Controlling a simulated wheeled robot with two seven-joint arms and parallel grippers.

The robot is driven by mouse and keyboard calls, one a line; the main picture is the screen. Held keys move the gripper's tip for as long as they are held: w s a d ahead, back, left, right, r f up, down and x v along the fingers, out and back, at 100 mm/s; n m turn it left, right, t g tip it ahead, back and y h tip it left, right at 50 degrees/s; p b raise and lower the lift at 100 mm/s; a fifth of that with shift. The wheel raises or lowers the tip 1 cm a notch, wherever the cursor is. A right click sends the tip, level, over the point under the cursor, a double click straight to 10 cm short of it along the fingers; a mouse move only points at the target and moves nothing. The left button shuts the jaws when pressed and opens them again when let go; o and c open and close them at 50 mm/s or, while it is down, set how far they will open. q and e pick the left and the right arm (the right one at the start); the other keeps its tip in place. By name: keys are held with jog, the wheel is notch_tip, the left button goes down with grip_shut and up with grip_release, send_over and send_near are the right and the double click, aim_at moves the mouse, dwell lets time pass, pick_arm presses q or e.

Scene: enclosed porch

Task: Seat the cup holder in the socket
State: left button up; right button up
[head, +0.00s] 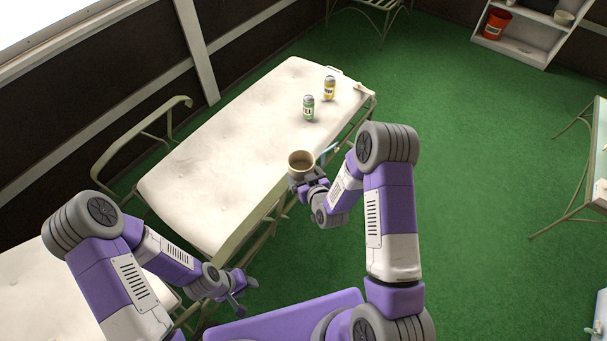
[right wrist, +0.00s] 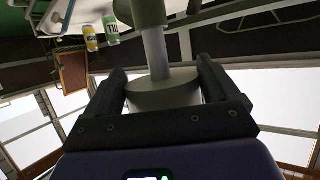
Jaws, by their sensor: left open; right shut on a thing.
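The cup holder (head: 301,162), a tan round cup, is in my right gripper (head: 309,181) near the right edge of the cot (head: 215,170). In the right wrist view, the fingers of my right gripper (right wrist: 160,84) are on both sides of a grey round piece (right wrist: 164,94). A pale stem (right wrist: 155,48) joins that piece to an olive part at the top of the picture. My left gripper (head: 245,292) is open and empty, low beside the cot's near end. I cannot clearly make out the socket in either view.
A green can (head: 308,108) and a yellow can (head: 329,88) stand on the cot's far part. A metal rail (head: 335,146) runs along its right side. The green floor (head: 470,180) to the right is open. A white shelf (head: 520,38) stands at the back right.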

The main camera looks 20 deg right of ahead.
jog(key=shift+f, duration=1.25)
dwell(0.4)
jog(key=o, duration=0.8)
jog(key=shift+o, duration=0.2)
jog(key=shift+f, duration=0.1)
jog(key=shift+s, duration=0.1)
jog(key=s+r, duration=0.1)
jog(key=s+r+p, duration=0.1)
jog(key=s, duration=0.1)
jog(key=s+r+p, duration=0.1)
jog(key=r, duration=0.1)
jog(key=shift+s+d, duration=0.2)
jog(key=shift+d, duration=0.1)
jog(key=shift+s, duration=0.1)
dwell(0.3)
jog(key=p+v, duration=0.2)
jog(key=v, duration=0.5)
jog(key=shift+s, duration=0.2)
